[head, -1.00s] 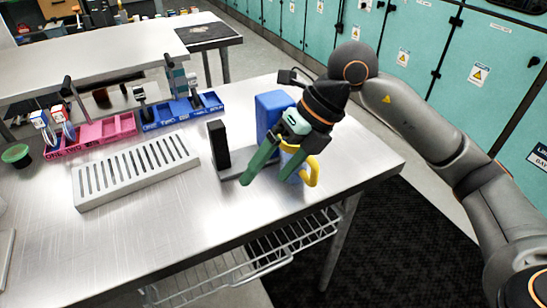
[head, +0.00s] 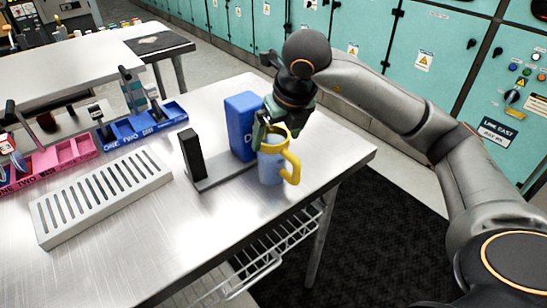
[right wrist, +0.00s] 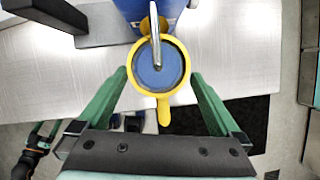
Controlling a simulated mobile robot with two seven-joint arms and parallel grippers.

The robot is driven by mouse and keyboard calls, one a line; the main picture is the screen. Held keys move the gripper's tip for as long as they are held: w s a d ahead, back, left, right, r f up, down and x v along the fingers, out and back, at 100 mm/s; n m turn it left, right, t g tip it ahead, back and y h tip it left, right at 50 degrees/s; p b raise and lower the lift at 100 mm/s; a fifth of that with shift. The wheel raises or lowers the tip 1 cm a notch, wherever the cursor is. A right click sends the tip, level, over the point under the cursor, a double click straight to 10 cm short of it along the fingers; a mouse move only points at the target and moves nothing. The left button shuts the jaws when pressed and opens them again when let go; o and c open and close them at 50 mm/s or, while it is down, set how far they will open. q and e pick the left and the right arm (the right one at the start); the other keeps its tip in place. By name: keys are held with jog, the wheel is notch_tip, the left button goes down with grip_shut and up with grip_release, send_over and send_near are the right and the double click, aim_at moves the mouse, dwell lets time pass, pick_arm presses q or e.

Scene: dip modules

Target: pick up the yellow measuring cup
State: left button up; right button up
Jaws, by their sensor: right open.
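The yellow measuring cup (head: 271,165) has a blue body, a yellow rim and a yellow handle on its right. It stands upright near the table's right edge, in front of a blue box (head: 243,125). In the right wrist view, the cup (right wrist: 158,80) lies between the open green fingers of the right gripper (right wrist: 160,75), with a visible gap on both sides. My left gripper (right wrist: 43,132) shows small at that view's lower left; its opening is unclear.
A black upright block (head: 191,153) stands on a grey plate beside the blue box. A slotted grey rack (head: 105,190) and blue and pink trays (head: 147,127) lie to the left. A silver rod (right wrist: 155,35) overlaps the cup from above. The table's front is clear.

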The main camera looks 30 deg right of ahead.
jog(key=x, duration=0.5)
jog(key=shift+a+f, duration=0.2)
pick_arm(q)
jog(key=shift+r, duration=0.3)
pick_arm(e)
jog(key=shift+r, duration=0.1)
jog(key=c, duration=1.3)
jog(key=shift+w+r, duration=0.1)
jog(key=shift+r, duration=0.45)
jog(key=shift+s+r, duration=0.1)
jog(key=shift+s, duration=0.15)
pick_arm(q)
jog(key=w+d+f+b, duration=0.1)
jog(key=d+f+b, duration=0.2)
jog(key=f+b, duration=0.3)
jog(key=b, duration=0.3)
jog(key=shift+w+f+m+h+b, duration=0.25)
jog(key=shift+w+m+h+b, duration=0.05)
jog(key=shift+w+h+b, duration=0.1)
pick_arm(e)
jog(key=s, duration=0.5)
jog(key=s+a, duration=0.1)
jog(key=s, duration=0.5)
jog(key=s+a, duration=0.1)
jog(key=s, duration=0.5)
jog(key=shift+s, duration=0.2)
